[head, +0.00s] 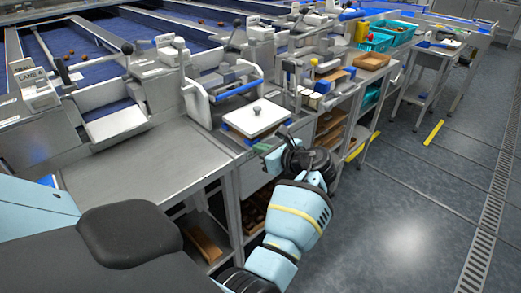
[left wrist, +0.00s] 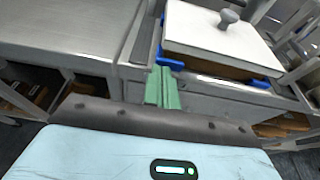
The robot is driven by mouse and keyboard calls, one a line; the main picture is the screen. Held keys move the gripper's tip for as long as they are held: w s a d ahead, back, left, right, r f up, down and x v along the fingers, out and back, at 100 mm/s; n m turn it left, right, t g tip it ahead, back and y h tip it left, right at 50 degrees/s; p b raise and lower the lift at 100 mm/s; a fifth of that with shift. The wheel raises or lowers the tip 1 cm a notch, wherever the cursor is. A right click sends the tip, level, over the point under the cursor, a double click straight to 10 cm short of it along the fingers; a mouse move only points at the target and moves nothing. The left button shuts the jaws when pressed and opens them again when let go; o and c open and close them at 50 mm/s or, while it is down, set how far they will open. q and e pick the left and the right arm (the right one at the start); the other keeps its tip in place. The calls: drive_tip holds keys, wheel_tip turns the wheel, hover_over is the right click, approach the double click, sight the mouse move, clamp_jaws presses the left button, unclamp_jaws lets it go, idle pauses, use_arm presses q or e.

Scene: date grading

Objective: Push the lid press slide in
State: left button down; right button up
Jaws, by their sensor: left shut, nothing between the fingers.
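The lid press slide (head: 257,117) is a white square plate with a grey knob on top, held at its corners by blue pieces, on the bench's front part. It also shows at the top of the left wrist view (left wrist: 215,42). My left gripper (head: 263,147) is at the bench's front edge, just in front of the slide and lower in the picture. Its green fingers (left wrist: 161,88) lie together with nothing between them, beside the slide's near left blue corner. I cannot tell whether they touch it. My right gripper is not in view.
A bare steel worktop (head: 140,178) lies left of the slide. Levers and frames stand behind it. A brown tray (head: 372,61) and teal crates (head: 375,42) stand farther right. Shelves with brown boxes are under the bench. The floor (head: 400,200) on the right is clear.

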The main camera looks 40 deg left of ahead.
use_arm(q)
drive_tip(key=shift+a, duration=0.1)
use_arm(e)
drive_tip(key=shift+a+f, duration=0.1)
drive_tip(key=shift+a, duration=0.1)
use_arm(q)
drive_tip(key=p, duration=0.3)
approach(233, 133)
drive_tip(key=x, duration=0.5)
drive_tip(key=shift+r, duration=0.1)
drive_tip(key=shift+a, duration=0.1)
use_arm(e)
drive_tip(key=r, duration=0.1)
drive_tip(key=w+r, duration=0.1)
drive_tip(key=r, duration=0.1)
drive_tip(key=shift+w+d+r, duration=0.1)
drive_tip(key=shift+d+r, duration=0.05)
